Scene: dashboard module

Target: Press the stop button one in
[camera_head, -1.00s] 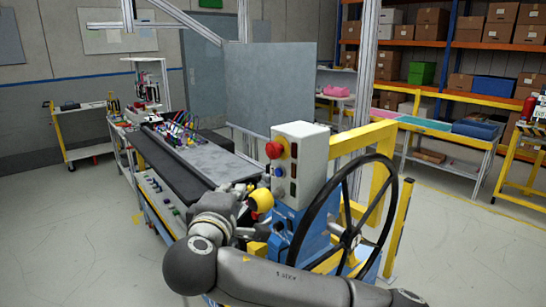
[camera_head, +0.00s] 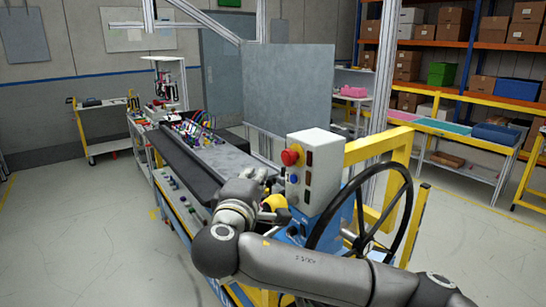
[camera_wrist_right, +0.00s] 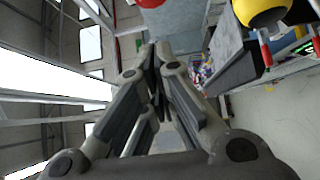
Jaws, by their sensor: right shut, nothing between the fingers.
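The stop button (camera_head: 291,156) is a red mushroom head on a yellow base, on the left face of a pale grey control box (camera_head: 318,160). My right gripper (camera_head: 262,173) is shut and empty, lower left of the button in the head view; a gap shows between them in that picture. In the right wrist view the fingers (camera_wrist_right: 157,52) are closed together. A red edge at the top of that view (camera_wrist_right: 130,3) may be the button. My left gripper is not in view.
A yellow rounded part (camera_head: 275,203) sits just below the gripper. A black handwheel (camera_head: 360,220) stands right of the box, near my right forearm. A yellow frame (camera_head: 375,147) is behind it. A bench with cables (camera_head: 225,155) lies left.

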